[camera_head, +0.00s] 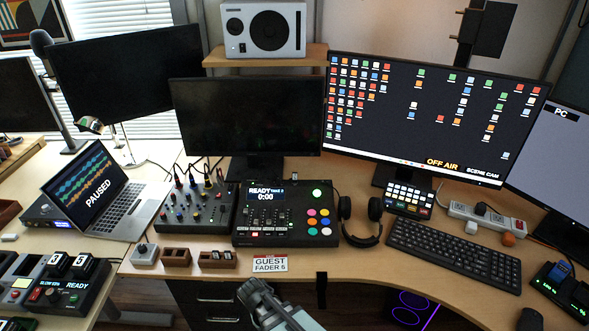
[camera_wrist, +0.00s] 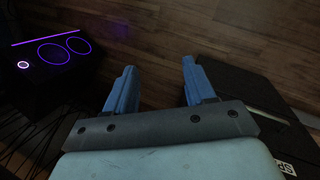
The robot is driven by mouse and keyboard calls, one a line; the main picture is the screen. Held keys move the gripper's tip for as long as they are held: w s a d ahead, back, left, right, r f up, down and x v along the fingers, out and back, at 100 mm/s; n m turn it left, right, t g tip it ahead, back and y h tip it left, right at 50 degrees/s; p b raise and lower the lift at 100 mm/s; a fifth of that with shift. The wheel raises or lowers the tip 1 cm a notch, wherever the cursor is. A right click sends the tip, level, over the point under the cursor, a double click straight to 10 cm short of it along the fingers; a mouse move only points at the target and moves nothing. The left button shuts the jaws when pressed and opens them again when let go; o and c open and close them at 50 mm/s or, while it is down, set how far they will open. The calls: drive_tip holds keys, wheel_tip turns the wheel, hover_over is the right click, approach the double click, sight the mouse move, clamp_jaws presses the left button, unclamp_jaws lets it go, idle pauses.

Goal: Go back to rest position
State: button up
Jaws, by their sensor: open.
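My gripper shows in the wrist view (camera_wrist: 158,82), with its two blue fingers spread apart and nothing between them. It points down over a wooden floor. In the head view my arm (camera_head: 275,308) comes in at the bottom centre, in front of the desk's front edge; the fingertips cannot be made out there. The gripper touches nothing that I can see.
The desk (camera_head: 355,262) holds a mixer (camera_head: 195,212), a control deck (camera_head: 285,215), headphones (camera_head: 361,222), a keyboard (camera_head: 455,255) and a laptop (camera_head: 105,195). Below stands a dark computer case with purple rings (camera_wrist: 50,55). Drawers (camera_head: 215,300) are under the desk. Open floor (camera_wrist: 205,35) lies beyond the fingers.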

drive_tip(key=s+d+f+g+h, duration=0.1)
drive_tip(key=s+d+f+g, duration=0.25)
drive_tip(key=s+d, duration=0.45)
drive_tip(key=s+d+f+g+h, duration=0.2)
drive_tip(key=s+d+f, duration=0.25)
drive_tip(key=d, duration=0.75)
drive_tip(key=s+d+f+m+y, duration=0.2)
drive_tip(key=s+f+m+y, duration=0.2)
drive_tip(key=s+f+y, duration=0.2)
drive_tip(key=shift+s+d+g+y, duration=0.15)
drive_tip(key=shift+s+g+y, duration=0.25)
drive_tip(key=shift+s, duration=0.2)
drive_tip(key=shift+c, duration=0.3)
